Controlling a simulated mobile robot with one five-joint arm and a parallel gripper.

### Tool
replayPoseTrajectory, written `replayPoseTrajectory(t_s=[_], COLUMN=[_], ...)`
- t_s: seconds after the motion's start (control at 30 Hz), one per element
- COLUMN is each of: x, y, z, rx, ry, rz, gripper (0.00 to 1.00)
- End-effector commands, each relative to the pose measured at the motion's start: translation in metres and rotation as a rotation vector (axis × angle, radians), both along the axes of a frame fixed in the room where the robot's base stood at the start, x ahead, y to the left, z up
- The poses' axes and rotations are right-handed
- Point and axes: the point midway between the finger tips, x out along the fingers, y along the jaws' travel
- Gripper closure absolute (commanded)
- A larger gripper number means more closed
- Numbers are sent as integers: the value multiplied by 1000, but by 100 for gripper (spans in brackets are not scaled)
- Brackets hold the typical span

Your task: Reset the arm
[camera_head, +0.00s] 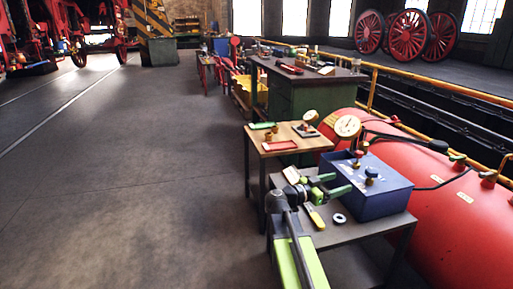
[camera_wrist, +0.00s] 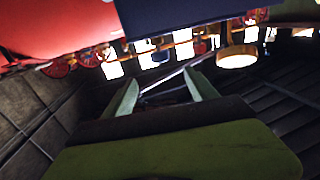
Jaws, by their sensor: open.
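My gripper (camera_head: 337,185) is at the end of my green arm, over the near low bench (camera_head: 345,232), just left of the blue box (camera_head: 372,187). Its two pale green fingers stand apart with nothing between them, and they also show spread in the wrist view (camera_wrist: 163,90). A yellow-handled tool (camera_head: 315,217) and a dark ring with a pale centre (camera_head: 339,218) lie on the bench close to the gripper. Whether the fingers touch the box cannot be told. Part of the bench is hidden behind my arm.
A red tank (camera_head: 450,225) with a dial gauge (camera_head: 347,126) lies to the right. A small wooden-topped table (camera_head: 268,150) stands behind the bench, and a green workbench (camera_head: 290,95) farther back. Yellow railing (camera_head: 430,84) runs along the right. The floor at left is clear.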

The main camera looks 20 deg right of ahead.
Motion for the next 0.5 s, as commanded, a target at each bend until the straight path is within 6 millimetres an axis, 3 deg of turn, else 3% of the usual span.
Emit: replayPoseTrajectory(t_s=[0.07,0.17,0.2,0.37,0.5], x=[4,18,24,89,149], y=[6,36,50,108,187], z=[0,1,12,53,68], rx=[0,-6,-54,-241,-343], ry=[0,2,10,15,20], rz=[10,59,93,419,792], gripper=[33,33,33,33,33])
